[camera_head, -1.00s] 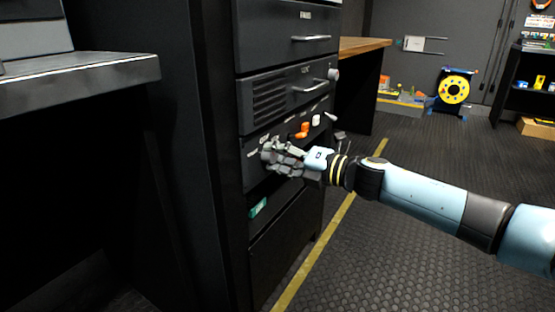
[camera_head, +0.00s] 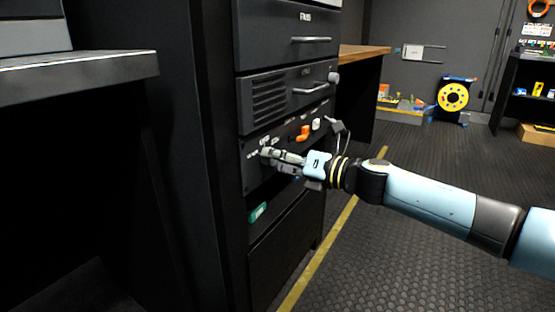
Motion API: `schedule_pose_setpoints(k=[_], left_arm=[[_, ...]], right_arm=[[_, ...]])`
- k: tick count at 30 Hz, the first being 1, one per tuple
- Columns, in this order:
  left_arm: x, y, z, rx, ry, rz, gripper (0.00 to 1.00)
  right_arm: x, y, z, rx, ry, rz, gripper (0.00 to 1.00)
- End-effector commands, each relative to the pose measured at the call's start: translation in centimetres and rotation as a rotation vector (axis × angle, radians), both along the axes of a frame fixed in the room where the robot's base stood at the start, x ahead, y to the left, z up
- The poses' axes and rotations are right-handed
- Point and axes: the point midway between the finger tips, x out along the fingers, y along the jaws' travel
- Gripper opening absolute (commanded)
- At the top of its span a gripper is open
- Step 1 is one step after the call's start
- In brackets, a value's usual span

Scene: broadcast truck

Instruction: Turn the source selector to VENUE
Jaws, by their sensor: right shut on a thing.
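The source selector (camera_head: 265,151) is a small grey knob at the left of a dark panel in the equipment rack. My right gripper (camera_head: 273,156) reaches it from the right and is shut on it, its fingers seen nearly edge-on. The fingers hide much of the knob. The white lettering around it is too small to read, so I cannot tell which position it points to. My left gripper is not in view.
An orange knob (camera_head: 303,133) and a white knob (camera_head: 316,125) sit on the same panel, right of the selector. Drawer handles (camera_head: 311,40) jut out above. A green item (camera_head: 258,212) lies below the panel.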

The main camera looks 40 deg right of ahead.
Motion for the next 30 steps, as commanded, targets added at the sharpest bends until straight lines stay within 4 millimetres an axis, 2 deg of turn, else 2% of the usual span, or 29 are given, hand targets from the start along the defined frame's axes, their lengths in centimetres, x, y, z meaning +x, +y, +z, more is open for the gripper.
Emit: schedule_pose_setpoints(k=[8, 9, 14, 23, 30], left_arm=[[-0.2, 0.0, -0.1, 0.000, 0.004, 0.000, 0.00], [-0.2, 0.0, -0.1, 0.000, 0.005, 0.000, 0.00], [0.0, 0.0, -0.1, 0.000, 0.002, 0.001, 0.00], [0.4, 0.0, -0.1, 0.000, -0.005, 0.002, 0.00], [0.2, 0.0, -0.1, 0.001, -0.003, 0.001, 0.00]], right_arm=[[-0.1, 0.0, -0.3, -0.002, 0.004, 0.001, 0.05], [-0.1, 0.0, -0.3, -0.002, 0.004, 0.001, 0.40], [-0.1, 0.0, -0.2, -0.001, 0.003, 0.000, 0.60], [-0.2, -0.1, -0.1, -0.001, 0.002, 0.001, 0.60], [-2.3, -0.9, -0.1, -0.003, 0.005, 0.001, 0.60]])
